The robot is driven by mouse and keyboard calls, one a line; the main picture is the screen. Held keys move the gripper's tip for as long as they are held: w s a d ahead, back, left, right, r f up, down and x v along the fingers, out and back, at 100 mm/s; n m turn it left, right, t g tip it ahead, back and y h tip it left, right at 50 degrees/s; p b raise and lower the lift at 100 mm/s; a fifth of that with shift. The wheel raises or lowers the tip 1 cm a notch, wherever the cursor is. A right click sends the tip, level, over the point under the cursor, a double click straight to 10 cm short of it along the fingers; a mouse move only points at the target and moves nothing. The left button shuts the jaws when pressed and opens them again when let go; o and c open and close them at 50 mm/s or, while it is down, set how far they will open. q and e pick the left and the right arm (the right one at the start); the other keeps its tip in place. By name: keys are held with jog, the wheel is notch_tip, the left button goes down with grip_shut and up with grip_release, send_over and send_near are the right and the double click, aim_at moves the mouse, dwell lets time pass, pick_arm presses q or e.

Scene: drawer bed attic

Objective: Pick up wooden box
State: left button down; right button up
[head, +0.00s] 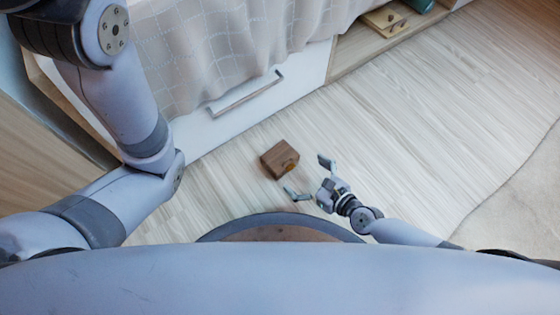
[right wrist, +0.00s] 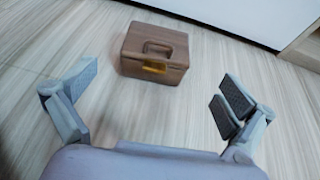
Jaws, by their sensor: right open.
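The wooden box (head: 279,159) is a small brown block on the light wood floor, in front of the white drawer. In the right wrist view the box (right wrist: 155,54) shows a recessed handle on top and a yellow-gold latch on its near side. My right gripper (head: 307,177) is open and empty, just to the lower right of the box in the head view. In the right wrist view its fingers (right wrist: 155,90) are spread wide, with the box beyond them, between their lines and apart from both. My left arm shows, but its gripper is out of view.
A white drawer front (head: 270,103) with a metal handle (head: 246,93) stands behind the box, under a checked cloth (head: 215,45). An open shelf with a wooden item (head: 383,20) is at the top right. The floor (head: 430,110) to the right is clear, with a pale rug (head: 525,205) beyond.

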aim_at(280, 156)
jog(key=b+x, duration=0.1)
jog(key=x, duration=0.5)
jog(key=shift+s, duration=0.1)
jog(key=b+x, duration=0.1)
jog(key=x, duration=0.4)
jog(key=shift+s+a, duration=0.1)
jog(key=shift+a, duration=0.1)
jog(key=c, duration=1.2)
jog(key=shift+c, duration=0.4)
jog(key=shift+r, duration=0.15)
